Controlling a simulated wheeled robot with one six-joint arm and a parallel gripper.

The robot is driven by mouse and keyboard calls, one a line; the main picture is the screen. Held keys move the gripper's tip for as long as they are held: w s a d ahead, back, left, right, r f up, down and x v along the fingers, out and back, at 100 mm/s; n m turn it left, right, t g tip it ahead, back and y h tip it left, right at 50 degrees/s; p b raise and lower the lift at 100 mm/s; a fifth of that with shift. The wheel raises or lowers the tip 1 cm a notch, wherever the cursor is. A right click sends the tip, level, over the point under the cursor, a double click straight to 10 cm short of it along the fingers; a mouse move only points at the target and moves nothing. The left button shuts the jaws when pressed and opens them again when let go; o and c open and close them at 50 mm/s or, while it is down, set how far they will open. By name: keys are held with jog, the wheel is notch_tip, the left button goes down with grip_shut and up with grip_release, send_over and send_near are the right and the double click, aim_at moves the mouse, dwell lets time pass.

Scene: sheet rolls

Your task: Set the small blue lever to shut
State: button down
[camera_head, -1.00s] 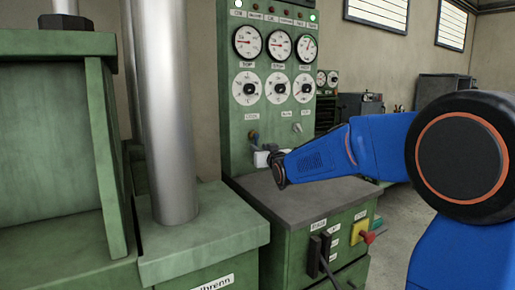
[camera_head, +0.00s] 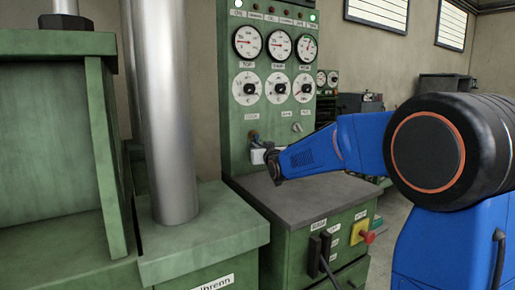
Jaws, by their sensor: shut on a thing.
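The gripper is shut on the lever, though the jaws are small in the picture and my wrist hides part of the contact. I cannot read the lever's exact angle.
The green control panel (camera_head: 228,95) carries gauges, knobs and a small grey switch (camera_head: 297,128) to the right. A grey console top (camera_head: 290,205) lies below my wrist. A red button (camera_head: 368,237) and black handles (camera_head: 319,255) are on the console front. A metal column (camera_head: 170,110) stands left.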

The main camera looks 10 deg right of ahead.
jog(key=shift+w+d+r+n+t+y, duration=0.25)
jog(key=shift+d+r+n+y, duration=0.35)
jog(key=shift+n, duration=2.75)
jog(key=shift+w+d+r+n+t+y, duration=0.2)
jog(key=shift+d+r+n+y, duration=0.45)
jog(key=shift+n, duration=2.65)
jog(key=shift+w+d+r+n+t+y, duration=0.15)
jog(key=shift+d+r+n+t+y, duration=0.4)
jog(key=shift+n, duration=2.8)
jog(key=shift+d+f+g, duration=0.15)
jog(key=shift+g, duration=0.15)
jog(key=c, duration=1.8)
grip_release()
jog(key=shift+s, duration=0.1)
